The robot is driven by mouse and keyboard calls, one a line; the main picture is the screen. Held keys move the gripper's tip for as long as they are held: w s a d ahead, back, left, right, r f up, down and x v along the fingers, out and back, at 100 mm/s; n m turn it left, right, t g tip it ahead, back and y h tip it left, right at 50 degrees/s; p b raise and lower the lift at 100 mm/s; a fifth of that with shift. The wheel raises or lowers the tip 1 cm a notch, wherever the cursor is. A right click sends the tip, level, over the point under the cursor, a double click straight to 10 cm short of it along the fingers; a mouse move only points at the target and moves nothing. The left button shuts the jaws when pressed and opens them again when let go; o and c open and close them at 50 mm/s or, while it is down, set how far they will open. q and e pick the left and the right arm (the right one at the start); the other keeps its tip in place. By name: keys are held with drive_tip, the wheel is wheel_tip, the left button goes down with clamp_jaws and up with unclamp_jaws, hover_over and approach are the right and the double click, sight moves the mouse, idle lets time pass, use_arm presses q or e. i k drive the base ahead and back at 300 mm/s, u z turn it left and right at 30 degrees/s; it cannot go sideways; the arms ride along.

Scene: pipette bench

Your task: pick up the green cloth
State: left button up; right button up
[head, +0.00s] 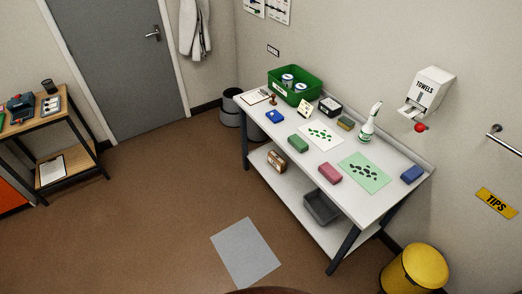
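A small green folded block, which looks like the green cloth (298,143), lies on the white bench top (270,134) near its front edge, left of the middle. It sits beside a white sheet with green spots (321,135). A pink block of similar shape (330,173) lies to its right, and a blue one (413,174) is at the bench's right end. Nothing covers the green cloth. Neither of my grippers shows in the head view.
A green crate (295,85) with tins stands at the bench's back left. A spray bottle (368,124) stands near the back. A light green sheet with dark spots (364,189) lies at right. A yellow bin (414,270) stands right of the bench. Brown floor (160,225) in front is mostly clear.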

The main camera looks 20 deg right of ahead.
sight(301, 145)
drive_tip(key=u, duration=0.4)
drive_tip(key=i, duration=1.3)
drive_tip(key=z, duration=1.05)
drive_tip(key=i, duration=0.6)
drive_tip(key=z, duration=0.7)
